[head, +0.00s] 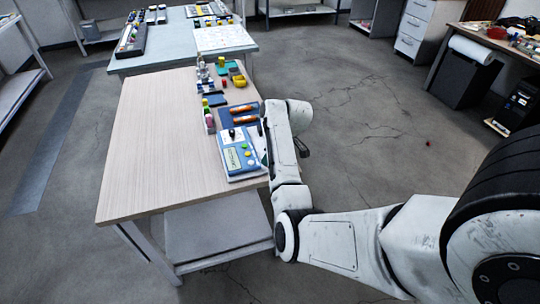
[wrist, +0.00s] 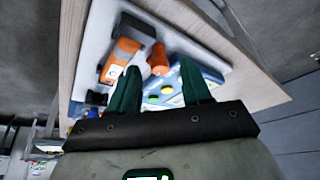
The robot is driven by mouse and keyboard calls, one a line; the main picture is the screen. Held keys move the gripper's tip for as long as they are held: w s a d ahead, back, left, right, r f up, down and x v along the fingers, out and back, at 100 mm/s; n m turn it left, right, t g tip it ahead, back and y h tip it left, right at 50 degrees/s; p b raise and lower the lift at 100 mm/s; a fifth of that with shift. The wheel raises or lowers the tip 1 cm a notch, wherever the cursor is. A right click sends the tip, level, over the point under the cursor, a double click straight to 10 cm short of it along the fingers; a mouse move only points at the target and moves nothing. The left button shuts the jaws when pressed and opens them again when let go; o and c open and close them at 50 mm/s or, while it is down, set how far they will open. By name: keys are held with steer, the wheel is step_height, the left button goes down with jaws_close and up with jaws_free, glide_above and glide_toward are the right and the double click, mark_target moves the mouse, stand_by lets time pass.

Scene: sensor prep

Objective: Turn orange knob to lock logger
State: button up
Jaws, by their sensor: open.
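An orange cylindrical part (wrist: 160,58), which may be the knob, shows between my fingertips. A larger orange piece with a white label (wrist: 121,58) is just left of it. My gripper (wrist: 160,65) is open, its green fingers apart and pointing at these things; contact cannot be told. My arm mostly hides it in the head view.
The wooden table (head: 150,140) is bare on its left half. Orange pieces on a dark blue tray (head: 226,118) and several small coloured items line its right side. A second table (head: 170,42) stands behind. Open floor (head: 360,130) lies to the right.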

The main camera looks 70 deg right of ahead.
steer(key=shift+w+f, duration=0.1)
steer(key=shift+f, duration=0.15)
jaws_close()
stand_by(0.3)
